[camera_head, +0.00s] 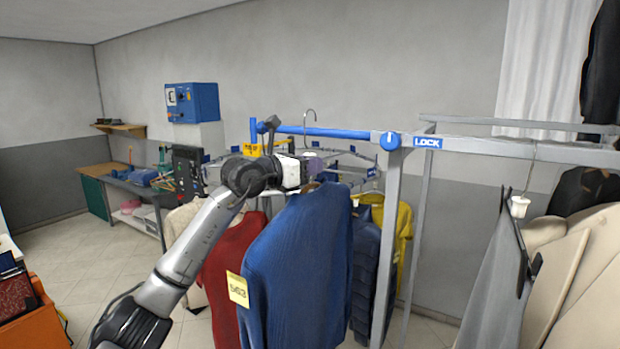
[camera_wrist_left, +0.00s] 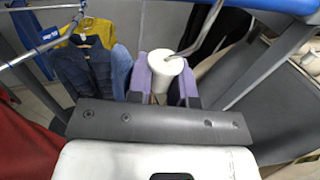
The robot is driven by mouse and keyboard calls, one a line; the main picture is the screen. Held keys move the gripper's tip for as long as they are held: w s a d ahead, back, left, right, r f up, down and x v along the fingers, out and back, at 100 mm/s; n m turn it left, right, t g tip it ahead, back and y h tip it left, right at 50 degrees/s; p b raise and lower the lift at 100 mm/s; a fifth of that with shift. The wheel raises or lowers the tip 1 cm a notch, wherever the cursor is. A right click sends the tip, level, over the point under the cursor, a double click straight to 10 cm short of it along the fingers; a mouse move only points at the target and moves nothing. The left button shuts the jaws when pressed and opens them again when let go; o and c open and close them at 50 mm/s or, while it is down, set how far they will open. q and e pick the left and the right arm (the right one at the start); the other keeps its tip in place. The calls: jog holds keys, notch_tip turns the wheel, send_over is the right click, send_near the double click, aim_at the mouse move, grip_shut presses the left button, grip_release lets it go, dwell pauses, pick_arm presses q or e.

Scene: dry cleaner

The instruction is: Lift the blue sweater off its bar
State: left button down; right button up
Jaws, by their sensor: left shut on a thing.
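The blue sweater (camera_head: 300,255) hangs upright on a hanger, with a yellow number tag (camera_head: 238,290) at its lower left. My left gripper (camera_head: 314,164) is just above its collar. In the left wrist view, the purple fingers of this gripper (camera_wrist_left: 163,88) are shut on the white neck of the hanger (camera_wrist_left: 166,62), below its metal hook. In the head view the hook (camera_head: 310,116) rises above the blue bar (camera_head: 340,133). I cannot tell whether hook and bar touch. My right gripper is not in view.
A red garment (camera_head: 228,255), a dark quilted jacket (camera_head: 366,265) and a yellow garment (camera_head: 403,225) hang close by. A grey post (camera_head: 390,240) with a LOCK label stands right of the sweater. More clothes hang at the right. A workbench (camera_head: 130,182) stands at the back left.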

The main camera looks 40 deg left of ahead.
pick_arm(q)
jog(key=shift+s+r, duration=0.1)
jog(key=shift+r, duration=0.4)
jog(key=s+d+r+b, duration=0.4)
jog(key=s+r, duration=0.2)
jog(key=s, duration=0.4)
jog(key=shift+s+d+r, duration=0.15)
jog(key=shift+s+r, duration=0.2)
jog(key=shift+r, duration=0.05)
